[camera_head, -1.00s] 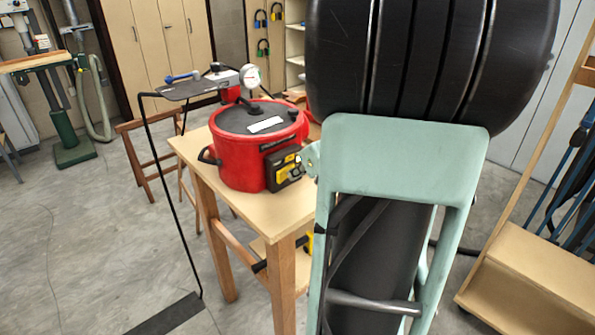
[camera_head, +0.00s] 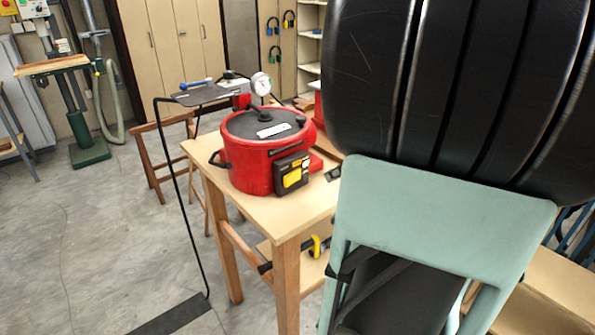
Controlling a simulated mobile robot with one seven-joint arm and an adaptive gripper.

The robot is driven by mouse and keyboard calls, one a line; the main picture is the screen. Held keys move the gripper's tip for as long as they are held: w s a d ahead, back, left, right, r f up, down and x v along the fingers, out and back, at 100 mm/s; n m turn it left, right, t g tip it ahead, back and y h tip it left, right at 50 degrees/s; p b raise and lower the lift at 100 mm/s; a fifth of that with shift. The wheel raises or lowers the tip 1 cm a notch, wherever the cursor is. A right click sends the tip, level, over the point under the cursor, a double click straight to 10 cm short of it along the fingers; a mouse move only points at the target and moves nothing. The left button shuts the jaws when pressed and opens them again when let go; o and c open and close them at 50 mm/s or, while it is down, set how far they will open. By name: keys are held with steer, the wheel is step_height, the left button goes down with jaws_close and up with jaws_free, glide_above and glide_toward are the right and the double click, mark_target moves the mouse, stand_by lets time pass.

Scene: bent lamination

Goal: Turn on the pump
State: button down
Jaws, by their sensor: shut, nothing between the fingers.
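A red round pot (camera_head: 255,165) with a dark lid stands on the wooden table, with a white label on the lid. A dial gauge (camera_head: 261,84) rises above the lid. A black box with a yellow switch cover (camera_head: 292,174) sits on the pot's front right side. I cannot tell whether the pot is the pump itself or a vessel joined to it. Whether the switch is on or off is too small to tell. My gripper is not in view; my own arm fills the right side and hides what lies behind it.
The wooden table (camera_head: 310,218) has bare top in front of the pot. A yellow and black tool (camera_head: 315,247) lies on its lower shelf. A black stand with a flat top (camera_head: 207,94) is at the left. A wooden shelf unit is at lower right.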

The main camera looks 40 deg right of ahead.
steer(key=shift+v, duration=1.2)
steer(key=shift+d, duration=0.2)
